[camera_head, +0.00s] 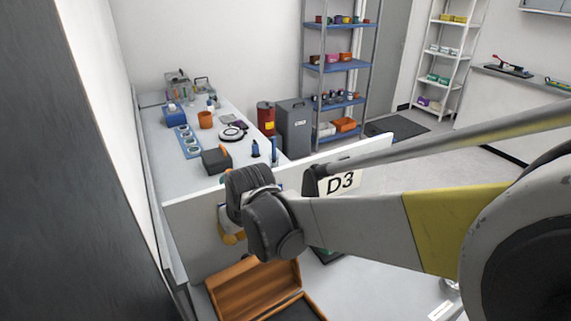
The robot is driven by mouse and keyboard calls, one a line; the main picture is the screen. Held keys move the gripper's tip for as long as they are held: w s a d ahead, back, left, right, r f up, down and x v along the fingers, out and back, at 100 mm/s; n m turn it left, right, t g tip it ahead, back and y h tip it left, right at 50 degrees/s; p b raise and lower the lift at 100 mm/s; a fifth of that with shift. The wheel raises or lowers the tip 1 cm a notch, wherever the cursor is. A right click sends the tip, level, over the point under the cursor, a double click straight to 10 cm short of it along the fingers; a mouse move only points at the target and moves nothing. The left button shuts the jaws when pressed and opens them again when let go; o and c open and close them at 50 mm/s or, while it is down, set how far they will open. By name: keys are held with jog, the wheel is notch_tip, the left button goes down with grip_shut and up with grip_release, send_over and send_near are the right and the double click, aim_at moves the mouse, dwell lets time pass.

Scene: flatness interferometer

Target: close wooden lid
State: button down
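The wooden lid (255,287) stands raised and tilted at the bottom of the view, its brown inner face showing. The box under it shows only in part, with a dark interior (296,309), and is cut off by the bottom edge. My arm reaches in from the right, and its dark joints (268,222) sit above and behind the lid in the picture. I cannot make out my gripper's fingers, so I cannot tell what they touch or hold.
A white upright panel labelled D3 (185,240) crosses the bench behind the lid. Behind it the bench (172,101) holds an orange cup (205,120), a blue tray and small instruments. A grey cabinet (296,128) and shelves stand beyond.

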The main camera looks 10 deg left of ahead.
jog(key=shift+s+d+f+b, duration=0.25)
jog(key=shift+s+d, duration=0.35)
jog(key=shift+s+d+f+b, duration=0.2)
jog(key=shift+s+d+b, duration=0.05)
jog(key=shift+s+d, duration=0.35)
jog(key=shift+w, duration=0.1)
